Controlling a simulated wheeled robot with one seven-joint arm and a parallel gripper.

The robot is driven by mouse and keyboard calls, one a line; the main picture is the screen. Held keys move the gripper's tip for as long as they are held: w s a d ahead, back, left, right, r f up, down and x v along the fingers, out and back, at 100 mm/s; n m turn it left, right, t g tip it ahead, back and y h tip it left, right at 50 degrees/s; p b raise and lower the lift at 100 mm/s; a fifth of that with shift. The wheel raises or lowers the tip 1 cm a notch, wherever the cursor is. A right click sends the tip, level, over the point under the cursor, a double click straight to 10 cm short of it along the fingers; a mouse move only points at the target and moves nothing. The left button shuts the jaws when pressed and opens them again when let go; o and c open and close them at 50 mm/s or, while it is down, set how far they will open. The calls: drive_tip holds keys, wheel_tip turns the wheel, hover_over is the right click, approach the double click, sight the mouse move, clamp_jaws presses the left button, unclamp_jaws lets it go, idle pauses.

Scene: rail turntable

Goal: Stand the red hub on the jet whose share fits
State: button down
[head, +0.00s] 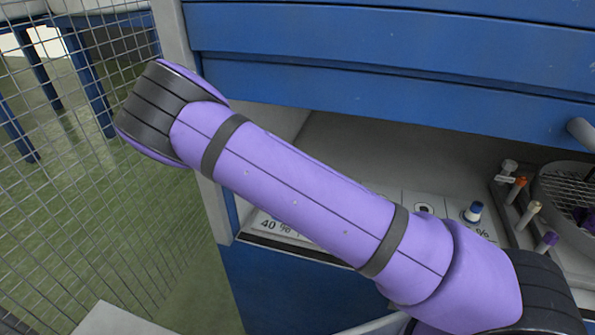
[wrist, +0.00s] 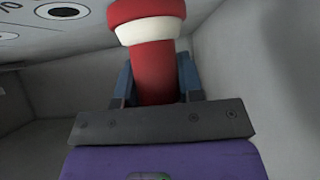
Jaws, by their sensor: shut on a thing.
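The red hub (wrist: 148,10), with a white band round it, is in the wrist view. My gripper (wrist: 157,78) is shut on it, with a blue-grey finger on either side. A pale board (head: 452,208) lies in the recess in the head view, printed with "40 %" at its left and a partly covered "%" at its right. A black-ringed jet (head: 424,208) shows on it. A ringed spot (wrist: 62,11) and part of a "%" also show at the upper left of the wrist view, apart from the hub. My arm hides the board's middle and my gripper in the head view.
A blue and white hub (head: 473,212) stands at the board's right. Right of it are several coloured pegs (head: 533,209) and a round wire basket (head: 570,181) with purple things. Blue drawers (head: 390,50) overhang the recess; a mesh fence (head: 80,190) stands at the left.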

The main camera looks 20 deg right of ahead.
drive_tip(key=w, duration=0.2)
drive_tip(key=w+d, duration=0.1)
drive_tip(key=w, duration=0.2)
drive_tip(key=w+d, duration=0.1)
drive_tip(key=w, duration=0.1)
drive_tip(key=shift+w+f, duration=0.3)
drive_tip(key=shift+f, duration=1.8)
drive_tip(key=c, duration=0.8)
unclamp_jaws()
drive_tip(key=shift+f, duration=0.1)
drive_tip(key=shift+o, duration=0.2)
drive_tip(key=v, duration=1.2)
